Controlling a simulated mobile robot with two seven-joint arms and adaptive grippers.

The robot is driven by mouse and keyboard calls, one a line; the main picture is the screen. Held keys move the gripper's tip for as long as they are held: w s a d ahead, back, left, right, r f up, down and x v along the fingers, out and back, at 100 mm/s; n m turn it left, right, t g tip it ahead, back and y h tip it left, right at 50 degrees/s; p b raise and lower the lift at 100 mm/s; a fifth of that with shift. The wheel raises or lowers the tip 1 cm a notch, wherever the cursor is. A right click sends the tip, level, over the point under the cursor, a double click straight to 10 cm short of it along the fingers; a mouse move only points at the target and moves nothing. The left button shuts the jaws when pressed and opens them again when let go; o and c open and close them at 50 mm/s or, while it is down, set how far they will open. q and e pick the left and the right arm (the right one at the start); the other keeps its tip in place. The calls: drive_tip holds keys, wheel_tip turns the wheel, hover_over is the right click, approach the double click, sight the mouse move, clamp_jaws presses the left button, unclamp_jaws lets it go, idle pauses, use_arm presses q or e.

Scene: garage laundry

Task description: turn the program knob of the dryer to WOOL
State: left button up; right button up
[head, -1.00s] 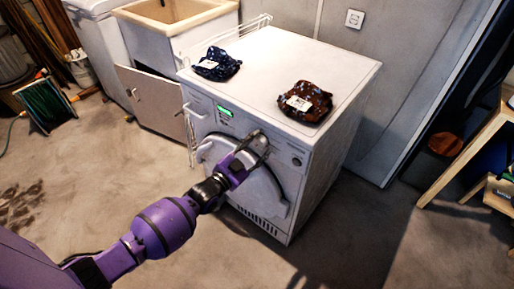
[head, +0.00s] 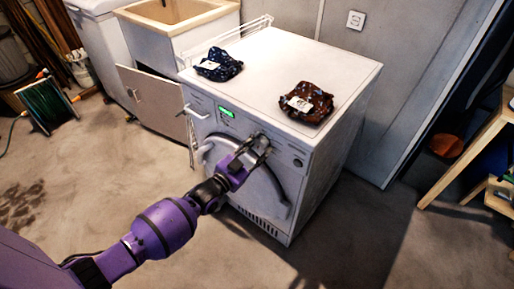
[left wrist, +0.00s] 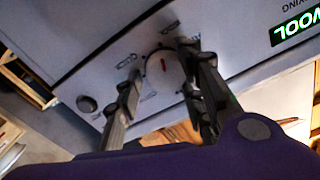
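The white dryer (head: 335,130) stands in the middle of the head view, with its control panel facing me. Its program knob (left wrist: 161,70) is round and pale with a red mark, seen in the left wrist view. The panel's lit green display (head: 226,111) reads WOOL in the left wrist view (left wrist: 297,25). My left gripper (head: 262,142) is at the panel, over the knob in the head view. In the left wrist view its two fingers (left wrist: 159,60) are apart, with the knob showing between their tips; contact is unclear. My right gripper is out of view.
Two patterned cloth bundles, one blue (head: 219,64) and one brown (head: 307,102), lie on the dryer's top. A second, dark round button (left wrist: 87,104) is on the panel. A sink cabinet (head: 180,35) stands at the left, a wooden table (head: 468,150) at the right.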

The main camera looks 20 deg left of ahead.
use_arm(q)
drive_tip(key=shift+o, duration=0.6)
drive_tip(key=shift+s+d+f, duration=0.1)
drive_tip(key=shift+d+f, duration=0.05)
drive_tip(key=shift+d, duration=0.1)
drive_tip(key=shift+a, duration=0.1)
drive_tip(key=shift+s+a, duration=0.25)
drive_tip(key=shift+s, duration=0.2)
drive_tip(key=v, duration=1.1)
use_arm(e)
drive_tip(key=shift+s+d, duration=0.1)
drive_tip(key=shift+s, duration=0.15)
